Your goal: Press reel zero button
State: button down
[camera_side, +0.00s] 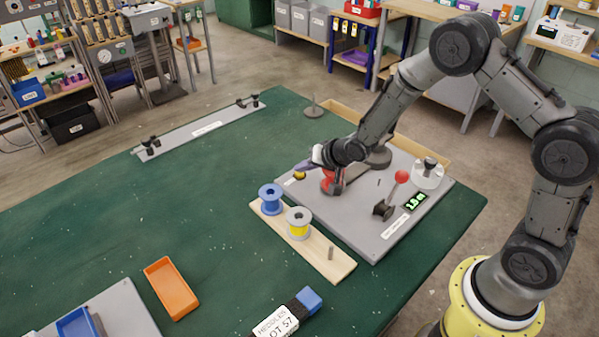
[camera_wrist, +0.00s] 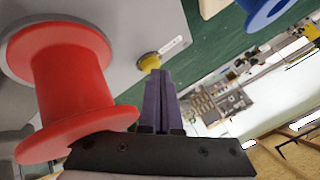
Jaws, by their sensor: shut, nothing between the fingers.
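The yellow button (camera_side: 299,175) sits at the left corner of the grey plate, and it also shows in the wrist view (camera_wrist: 149,61) beside a small white label. My gripper (camera_side: 299,167) is shut and empty, with its purple fingertips at the button. In the wrist view the fingertips (camera_wrist: 158,74) meet the button's lower edge in the picture. I cannot tell whether they touch it or whether it is pressed down.
A red spool (camera_side: 327,183) stands close beside my gripper, large at left in the wrist view (camera_wrist: 68,78). A wooden board (camera_side: 327,254) holds a blue spool (camera_side: 270,197) and a yellow spool (camera_side: 298,222). A crank with a red knob (camera_side: 401,176) stands on the plate (camera_side: 365,237).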

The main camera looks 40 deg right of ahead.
jog(key=shift+s+a+f, duration=0.1)
jog(key=shift+s+f, duration=0.2)
jog(key=shift+s, duration=0.1)
jog(key=shift+w+r, duration=0.15)
jog(key=shift+r, duration=1.25)
jog(key=shift+w+r, duration=0.1)
jog(key=shift+r, duration=1.3)
